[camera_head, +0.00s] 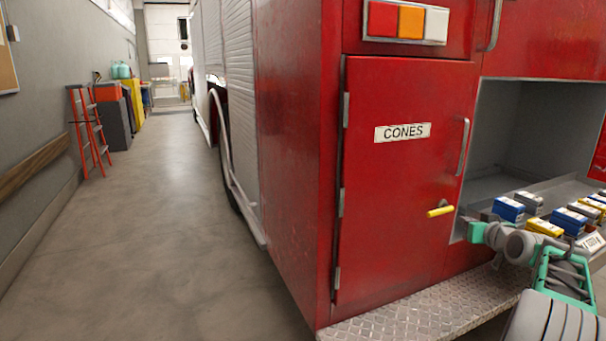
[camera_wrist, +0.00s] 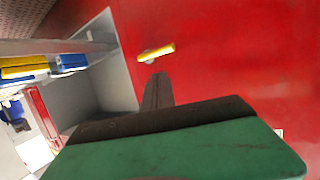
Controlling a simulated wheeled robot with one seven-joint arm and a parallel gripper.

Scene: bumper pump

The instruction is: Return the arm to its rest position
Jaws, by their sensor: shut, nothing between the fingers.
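My gripper (camera_wrist: 157,82) is shut and empty in the wrist view, its dark fingers together beyond the green body. In the head view my gripper's green end shows at the lower right, in front of the truck's open compartment; its fingertips are too small to make out there. A yellow handle (camera_head: 440,209) sits on the red door labelled CONES (camera_head: 400,170). The handle also shows in the wrist view (camera_wrist: 157,52), just beyond the fingertips with red surface visible between them. The door looks closed. My arm reaches in from the lower right corner.
The open compartment (camera_head: 535,125) beside the door has a tray with several blue, yellow and grey boxes (camera_head: 508,209) close to my arm. A diamond-plate bumper (camera_head: 430,308) juts out below. The aisle floor (camera_head: 160,210) at left is clear; an orange ladder (camera_head: 90,130) leans by the wall.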

